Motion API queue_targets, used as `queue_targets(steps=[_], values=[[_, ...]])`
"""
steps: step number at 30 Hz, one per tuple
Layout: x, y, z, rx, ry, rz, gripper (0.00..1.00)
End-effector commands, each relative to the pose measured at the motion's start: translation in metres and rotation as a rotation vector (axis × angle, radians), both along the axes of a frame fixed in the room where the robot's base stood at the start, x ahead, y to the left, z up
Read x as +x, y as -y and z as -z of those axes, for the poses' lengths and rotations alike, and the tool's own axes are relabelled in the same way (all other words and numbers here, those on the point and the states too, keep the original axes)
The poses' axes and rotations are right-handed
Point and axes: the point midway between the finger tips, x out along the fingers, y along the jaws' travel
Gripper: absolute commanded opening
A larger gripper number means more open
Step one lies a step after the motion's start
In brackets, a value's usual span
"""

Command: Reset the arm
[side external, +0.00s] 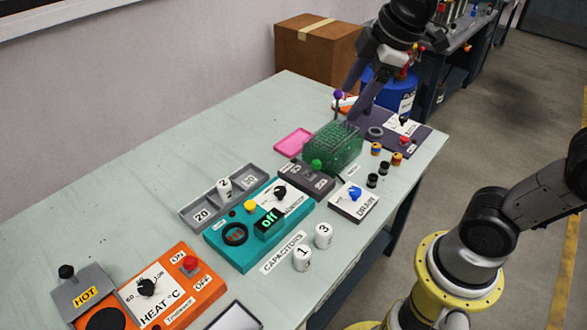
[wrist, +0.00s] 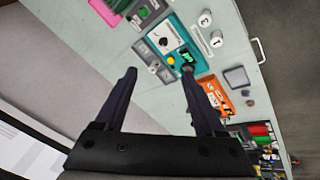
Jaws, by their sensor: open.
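My gripper (side external: 348,103) is open, high at the back of the table, with its fingers slanting down over the green rack's far side. In the wrist view, the two dark fingers (wrist: 158,70) stand wide apart with nothing held between them. The green see-through rack (side external: 333,147) stands on the table; a purple ball-topped piece (side external: 338,94) shows beside the fingers. I cannot tell whether the fingers touch the rack or that piece. The rack is not clearly seen in the wrist view.
A teal capacitor box (side external: 232,254) reads "off". An orange heater (side external: 205,275), grey tray (side external: 190,222), drain box (side external: 352,203), pink tray (side external: 293,141) and white numbered cylinders (side external: 302,257) share the table. A cardboard box (side external: 310,50) and blue drum (side external: 400,95) stand behind.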

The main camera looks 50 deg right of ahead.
Motion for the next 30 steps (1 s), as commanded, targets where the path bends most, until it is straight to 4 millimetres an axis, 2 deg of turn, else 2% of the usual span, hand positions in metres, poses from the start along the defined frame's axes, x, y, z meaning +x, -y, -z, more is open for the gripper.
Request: queue_targets(steps=[1,3,6,10,15,19,30], values=[[-0.022,0.002,-0.002,0.025,0.032,0.06,0.71],[-0.048,0.004,0.001,0.068,0.063,0.153,0.71],[-0.081,0.006,0.013,0.14,0.097,0.297,0.71],[-0.113,0.007,0.037,0.233,0.104,0.483,0.71],[-0.123,0.007,0.059,0.307,0.066,0.657,0.71],[-0.122,0.007,0.058,0.337,0.07,0.715,0.71],[-0.122,0.007,0.058,0.338,0.07,0.717,0.71]])
